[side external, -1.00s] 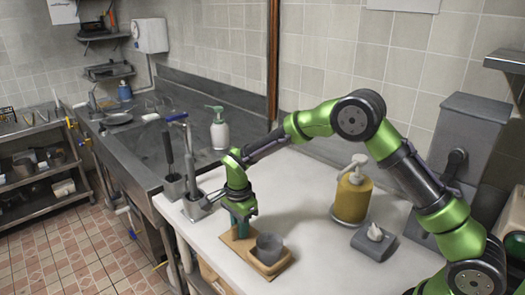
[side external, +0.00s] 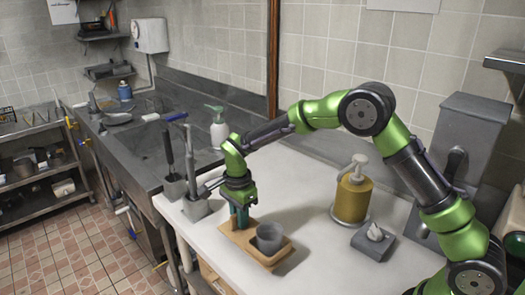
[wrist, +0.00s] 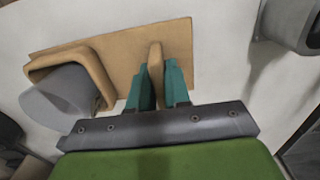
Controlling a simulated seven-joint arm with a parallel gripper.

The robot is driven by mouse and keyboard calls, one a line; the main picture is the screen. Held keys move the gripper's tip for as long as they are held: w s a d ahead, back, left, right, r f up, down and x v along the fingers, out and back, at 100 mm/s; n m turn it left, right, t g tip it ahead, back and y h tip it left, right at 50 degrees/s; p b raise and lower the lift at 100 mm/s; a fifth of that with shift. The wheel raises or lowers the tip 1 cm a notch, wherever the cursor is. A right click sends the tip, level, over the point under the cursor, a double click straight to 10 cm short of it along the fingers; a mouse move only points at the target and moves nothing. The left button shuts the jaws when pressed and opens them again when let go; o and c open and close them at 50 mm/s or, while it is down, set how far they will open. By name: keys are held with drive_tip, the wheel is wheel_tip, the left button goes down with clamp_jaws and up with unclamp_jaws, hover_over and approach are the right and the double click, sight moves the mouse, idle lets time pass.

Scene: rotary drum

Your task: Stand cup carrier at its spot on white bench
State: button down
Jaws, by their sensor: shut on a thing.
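The cup carrier is a flat wooden board (side external: 232,236) with an upright handle and a wooden holder at one end. A grey cup (side external: 269,238) sits in the holder. My gripper (side external: 241,218) is above the board, pointing down, with teal fingers. In the wrist view my gripper (wrist: 158,85) has a finger on each side of the carrier's wooden handle (wrist: 155,62) and is shut on it. The carrier looks roughly level over the white bench (side external: 305,225); whether it touches the bench is hard to tell. No marked spot is clear to me.
Grey metal holders (side external: 195,208) with upright tools stand at the bench's left edge, close to my gripper. A yellow pump bottle (side external: 352,195) and a grey tissue box (side external: 373,243) stand to the right. A sink (side external: 150,145) lies behind left. The bench between carrier and bottle is clear.

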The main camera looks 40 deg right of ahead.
drive_tip(key=shift+r, duration=1.05)
drive_tip(key=shift+d, duration=0.1)
drive_tip(key=shift+w+d+r, duration=0.1)
drive_tip(key=shift+d, duration=0.25)
drive_tip(key=s+d, duration=0.2)
drive_tip(key=d, duration=0.7)
drive_tip(key=s+d+r, duration=0.1)
drive_tip(key=s+d, duration=0.2)
drive_tip(key=d, duration=0.6)
drive_tip(key=shift+s, duration=0.25)
drive_tip(key=shift+r, duration=0.1)
